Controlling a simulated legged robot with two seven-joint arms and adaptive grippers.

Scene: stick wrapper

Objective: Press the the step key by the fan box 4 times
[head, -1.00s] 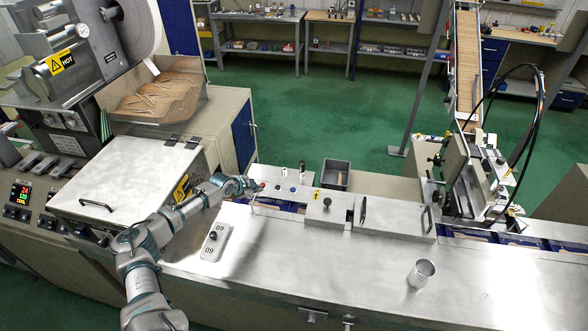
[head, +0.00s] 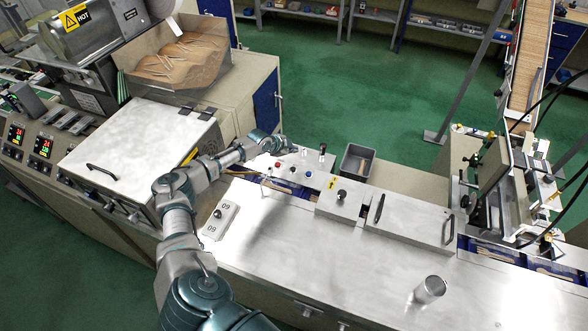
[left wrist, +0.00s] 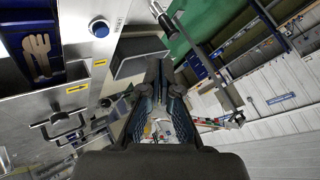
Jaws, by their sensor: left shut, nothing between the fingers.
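A pale control panel (head: 318,179) with a red button (head: 277,165) and blue buttons (head: 291,170) stands at the back edge of the steel bench. One blue button (left wrist: 98,27) shows large at the upper left of the left wrist view. My left gripper (head: 292,149) is over the back edge of this panel, apart from the buttons as far as I can tell. In the left wrist view its fingers (left wrist: 160,85) are shut and empty. I cannot tell which box is the fan box. My right gripper is not in view.
A grey bin (head: 357,162) stands right of the panel. A metal cup (head: 430,290) and a white plate with a black knob (head: 220,219) are on the bench. A lidded box (head: 140,150) stands left. The bench front is mostly clear.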

